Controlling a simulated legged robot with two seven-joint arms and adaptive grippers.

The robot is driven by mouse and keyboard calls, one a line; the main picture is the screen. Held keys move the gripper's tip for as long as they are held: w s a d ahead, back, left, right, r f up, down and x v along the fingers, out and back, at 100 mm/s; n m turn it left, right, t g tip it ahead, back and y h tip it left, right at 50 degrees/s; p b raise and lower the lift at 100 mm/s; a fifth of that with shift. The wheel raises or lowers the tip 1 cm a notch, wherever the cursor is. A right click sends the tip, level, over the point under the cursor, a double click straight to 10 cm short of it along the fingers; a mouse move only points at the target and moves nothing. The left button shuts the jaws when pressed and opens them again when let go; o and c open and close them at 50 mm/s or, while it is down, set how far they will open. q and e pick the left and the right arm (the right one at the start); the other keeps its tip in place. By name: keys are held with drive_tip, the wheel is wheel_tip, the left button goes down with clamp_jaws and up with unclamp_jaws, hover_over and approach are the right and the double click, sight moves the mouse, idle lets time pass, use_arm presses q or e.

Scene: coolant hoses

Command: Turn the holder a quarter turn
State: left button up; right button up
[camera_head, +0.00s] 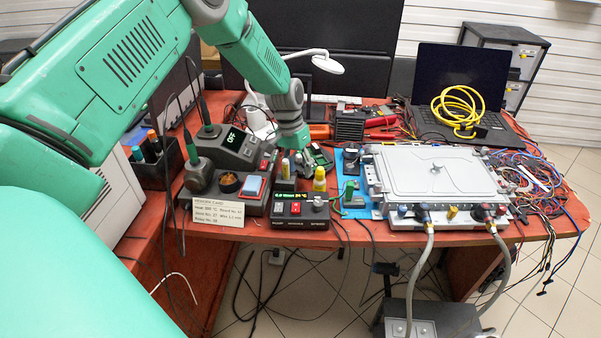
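A small holder (318,159) with a green circuit board stands on the red-orange bench, left of the blue mat. My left gripper (294,145) is just left of and above the holder, pointing down at the end of my green arm. Its fingers are too small and hidden to tell whether they are open or touch the holder. The holder's left side is partly covered. My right gripper is not in view.
A soldering station (233,147) is at the left. A silver-lidded unit (436,172) with grey hoses (420,262) fills the right. Tangled cables (540,178) lie beyond it.

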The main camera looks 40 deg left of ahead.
use_arm(q)
wheel_tip(320, 180, up, 10)
drive_tip(key=a, duration=0.2)
drive_tip(key=shift+r, duration=0.1)
